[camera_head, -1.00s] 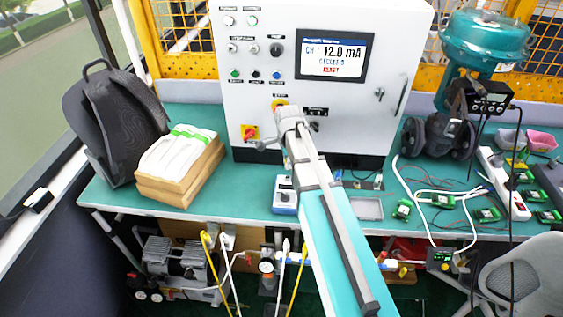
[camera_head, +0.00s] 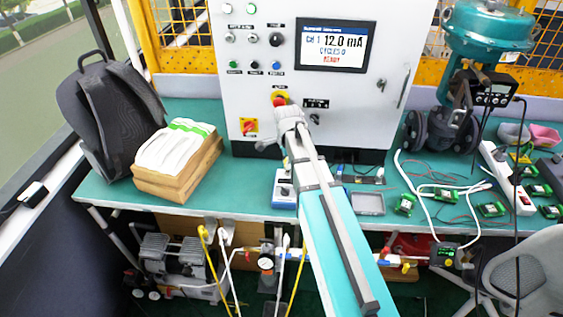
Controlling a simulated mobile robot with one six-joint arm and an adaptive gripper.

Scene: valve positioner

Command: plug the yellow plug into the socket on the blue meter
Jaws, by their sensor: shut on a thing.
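The blue meter (camera_head: 284,190) stands near the front edge of the teal bench, below my wrist, its right side partly covered by my arm. My arm reaches over the bench towards the white control cabinet. A narrow part of my gripper (camera_head: 287,160) shows under the wrist, close above and behind the meter. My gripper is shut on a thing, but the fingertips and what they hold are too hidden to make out. I cannot pick out the yellow plug for sure. The meter's socket cannot be made out either.
The white cabinet (camera_head: 230,100) stands behind my wrist. A wooden box with white packs (camera_head: 173,152) and a backpack (camera_head: 105,110) are at left. At right are a teal valve actuator (camera_head: 487,28), a power strip (camera_head: 508,178), green boards and loose cables. A chair (camera_head: 520,265) stands front right.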

